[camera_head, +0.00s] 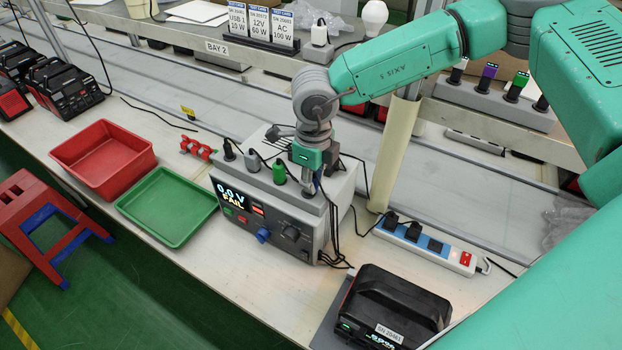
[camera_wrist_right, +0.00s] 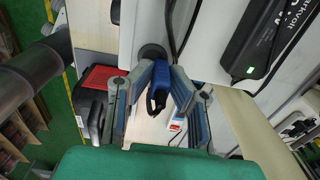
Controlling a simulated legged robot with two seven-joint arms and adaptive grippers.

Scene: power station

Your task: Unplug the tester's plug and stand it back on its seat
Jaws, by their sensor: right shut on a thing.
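The tester (camera_head: 285,222) is a grey box on the bench. Its display reads 0.0 V and FAIL. A black plug (camera_head: 229,150), a grey plug (camera_head: 253,162) and a green plug (camera_head: 279,173) stand in a row along its top front. My right gripper (camera_head: 314,178) is above the right end of this row, pointing down. In the right wrist view my right gripper (camera_wrist_right: 160,92) is shut on a blue plug (camera_wrist_right: 157,76). In the head view the gripper mostly hides this plug, and I cannot tell whether it touches its seat. My left gripper is not in view.
A black power station (camera_head: 393,308) stands at the front right. A power strip (camera_head: 424,245) lies behind it. A green tray (camera_head: 168,206) and a red bin (camera_head: 103,158) are to the left. Black cables (camera_head: 333,232) hang by the tester's right side. More plugs stand on a rear shelf (camera_head: 492,104).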

